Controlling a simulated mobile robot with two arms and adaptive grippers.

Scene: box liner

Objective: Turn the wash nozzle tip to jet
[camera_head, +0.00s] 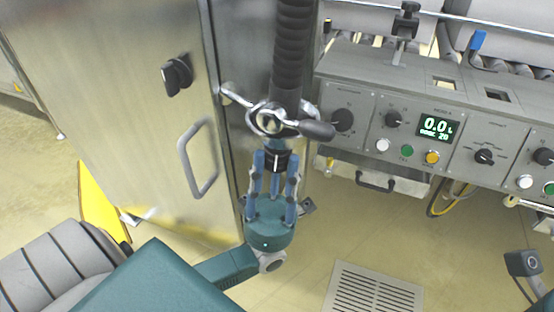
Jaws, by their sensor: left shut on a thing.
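The wash nozzle hangs in the middle of the view on a thick black ribbed hose (292,45). Below the hose is a shiny metal valve body (268,119) with a dark lever handle (317,130) pointing right. The dark nozzle tip (279,143) is at the lower end, pointing down. My left gripper (276,159) comes up from below, its blue-grey fingers closed around the tip and hiding part of it. Any spray marking on the tip is too small to read. My right gripper is not in view.
A steel cabinet (115,95) with a black knob (177,74) and a bar handle (197,160) stands left, close to the nozzle. A control panel (465,110) with knobs, coloured buttons and a lit display (437,127) is right. A floor grate (372,290) lies below.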

